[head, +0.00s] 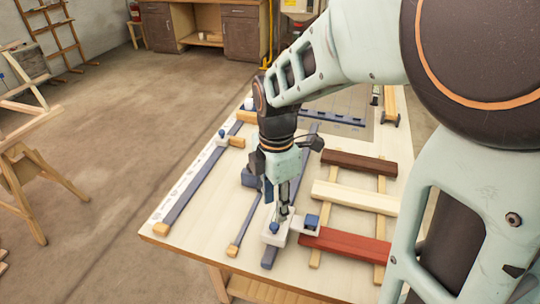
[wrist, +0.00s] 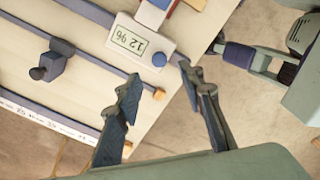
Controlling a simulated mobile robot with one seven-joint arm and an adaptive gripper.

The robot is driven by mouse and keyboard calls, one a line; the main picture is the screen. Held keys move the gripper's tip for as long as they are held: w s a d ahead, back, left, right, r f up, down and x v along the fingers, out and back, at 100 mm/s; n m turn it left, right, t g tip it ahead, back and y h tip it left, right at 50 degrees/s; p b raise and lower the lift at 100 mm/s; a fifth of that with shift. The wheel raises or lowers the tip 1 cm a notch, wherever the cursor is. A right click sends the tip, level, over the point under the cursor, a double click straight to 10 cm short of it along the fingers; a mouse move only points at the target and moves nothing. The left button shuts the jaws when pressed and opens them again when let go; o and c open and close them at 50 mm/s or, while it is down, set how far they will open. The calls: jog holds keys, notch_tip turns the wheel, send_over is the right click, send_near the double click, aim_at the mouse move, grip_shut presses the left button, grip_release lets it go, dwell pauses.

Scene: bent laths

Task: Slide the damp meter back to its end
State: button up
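The damp meter (head: 272,238), a white body with a blue knob, sits on a blue rail near the front of the bench. A blue block (head: 312,221) on its right side is close to the left end of the red lath (head: 345,245); I cannot tell if they touch. In the wrist view the meter (wrist: 125,40) shows a small display and its blue knob (wrist: 158,59). My gripper (wrist: 158,77) is open, its fingertips spread either side of the knob and seemingly short of it. In the head view my gripper (head: 284,210) points down just above the meter and partly hides it.
A dark brown lath (head: 358,163) and a cream lath (head: 355,197) lie on wooden bearers right of the meter. A thin blue rail (head: 262,205) with wooden ends runs left of it. Farther left is a rail with a scale and slider (head: 222,137). The bench's front-left corner is clear.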

aim_at(275, 225)
notch_tip(275, 225, down, 8)
jog(key=shift+r, duration=0.25)
jog(key=shift+c, duration=0.7)
jog(key=shift+w, duration=0.1)
grip_shut()
